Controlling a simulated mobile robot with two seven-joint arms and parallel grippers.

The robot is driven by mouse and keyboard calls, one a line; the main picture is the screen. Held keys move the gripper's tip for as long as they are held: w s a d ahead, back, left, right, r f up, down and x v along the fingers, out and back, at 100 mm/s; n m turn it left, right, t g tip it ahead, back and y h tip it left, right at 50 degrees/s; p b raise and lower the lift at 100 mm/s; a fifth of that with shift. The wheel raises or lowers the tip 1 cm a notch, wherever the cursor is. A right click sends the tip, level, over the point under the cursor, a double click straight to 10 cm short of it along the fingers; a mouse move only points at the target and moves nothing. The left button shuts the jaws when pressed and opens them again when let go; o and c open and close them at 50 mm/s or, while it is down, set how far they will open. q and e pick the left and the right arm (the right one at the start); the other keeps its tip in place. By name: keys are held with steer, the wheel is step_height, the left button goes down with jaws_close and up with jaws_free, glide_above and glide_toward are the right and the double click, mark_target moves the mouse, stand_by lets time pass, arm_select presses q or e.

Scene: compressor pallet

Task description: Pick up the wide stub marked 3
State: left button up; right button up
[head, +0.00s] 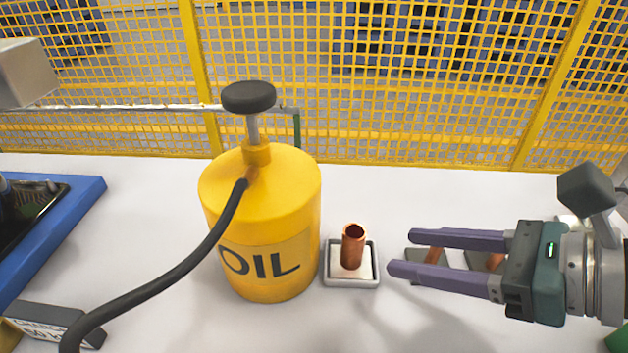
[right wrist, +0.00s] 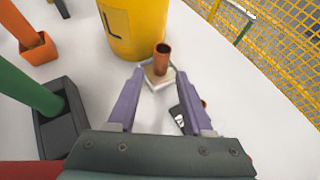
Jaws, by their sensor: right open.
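A copper stub (head: 353,247) stands upright in a small light square tray, right of the oil can. It also shows in the right wrist view (right wrist: 162,58), beyond and between my fingertips. I can read no number on it. My right gripper (head: 402,251) is open and empty, its fingers pointing left at the stub, a short gap away. Two more copper pieces, one (head: 433,255) between the fingers and one (head: 495,262) near the gripper's body, are partly hidden by my gripper. I cannot tell which is marked 3. My left gripper is not in view.
A yellow oil can (head: 285,262) with a black hose stands close left of the stub's tray (head: 352,282). A blue-edged tray (head: 75,215) lies at far left. A yellow mesh fence (head: 400,130) stands behind the white table. The table's front middle is clear.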

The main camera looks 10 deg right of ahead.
mark_target(365, 237)
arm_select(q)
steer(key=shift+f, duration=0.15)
arm_select(e)
steer(key=x, duration=0.3)
steer(key=shift+w+a, duration=0.3)
arm_select(q)
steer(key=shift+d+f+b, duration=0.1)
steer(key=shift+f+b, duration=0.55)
steer(key=shift+b, duration=0.2)
arm_select(e)
steer(key=x, duration=0.5)
steer(key=shift+w+a+r, duration=0.1)
steer(key=shift+w+r, duration=0.1)
steer(key=shift+w, duration=0.1)
jaws_close()
